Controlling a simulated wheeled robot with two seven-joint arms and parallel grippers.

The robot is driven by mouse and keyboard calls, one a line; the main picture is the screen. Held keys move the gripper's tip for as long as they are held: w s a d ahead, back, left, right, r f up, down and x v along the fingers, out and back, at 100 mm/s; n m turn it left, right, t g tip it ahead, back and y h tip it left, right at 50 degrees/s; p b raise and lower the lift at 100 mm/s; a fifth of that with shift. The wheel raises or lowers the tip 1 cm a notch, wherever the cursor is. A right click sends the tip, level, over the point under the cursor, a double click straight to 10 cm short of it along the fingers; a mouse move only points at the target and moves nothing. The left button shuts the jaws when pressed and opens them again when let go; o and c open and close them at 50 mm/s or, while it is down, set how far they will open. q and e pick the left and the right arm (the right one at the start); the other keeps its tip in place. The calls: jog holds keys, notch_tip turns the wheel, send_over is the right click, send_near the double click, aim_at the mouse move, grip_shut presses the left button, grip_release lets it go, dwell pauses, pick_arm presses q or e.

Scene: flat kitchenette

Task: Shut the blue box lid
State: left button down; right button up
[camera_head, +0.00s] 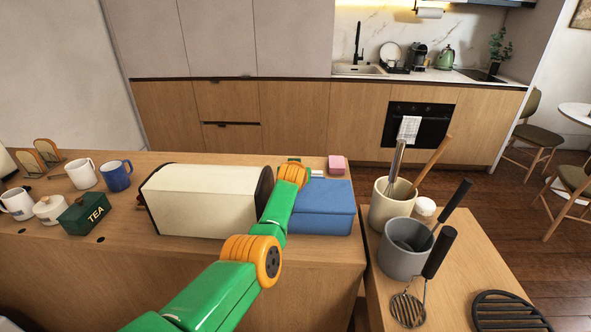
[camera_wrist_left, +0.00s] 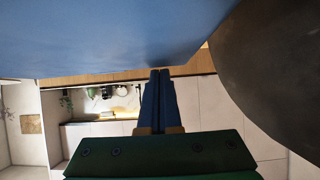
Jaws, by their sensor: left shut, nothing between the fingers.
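The blue box (camera_head: 322,224) stands on the wooden counter, just right of the cream bread bin. Its blue lid (camera_head: 330,194) looks flat on top, with no clear gap at the front edge. My left arm reaches across the box's left side, and its wrist hides that part of the box. In the left wrist view my left gripper (camera_wrist_left: 160,72) has its two fingers together with nothing between them. A broad blue surface (camera_wrist_left: 110,35) of the box fills the top of that upside-down view, close to the fingers. I cannot tell whether they touch. My right gripper is not in view.
The cream bread bin (camera_head: 193,200) is close beside my left forearm; its dark end (camera_wrist_left: 285,70) shows in the left wrist view. A pink block (camera_head: 336,164) lies behind the box. Utensil pots (camera_head: 405,250) stand to the right. Mugs and a green tea tin (camera_head: 84,214) are left.

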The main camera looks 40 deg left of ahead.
pick_arm(q)
notch_tip(320, 180, up, 5)
jog(key=p, duration=0.5)
jog(key=shift+a, duration=0.1)
jog(key=shift+s+d+r, duration=0.1)
jog(key=shift+s+d, duration=0.2)
jog(key=r+v, duration=0.1)
jog(key=v, duration=0.7)
jog(key=shift+w+r, duration=0.2)
jog(key=shift+r, duration=0.1)
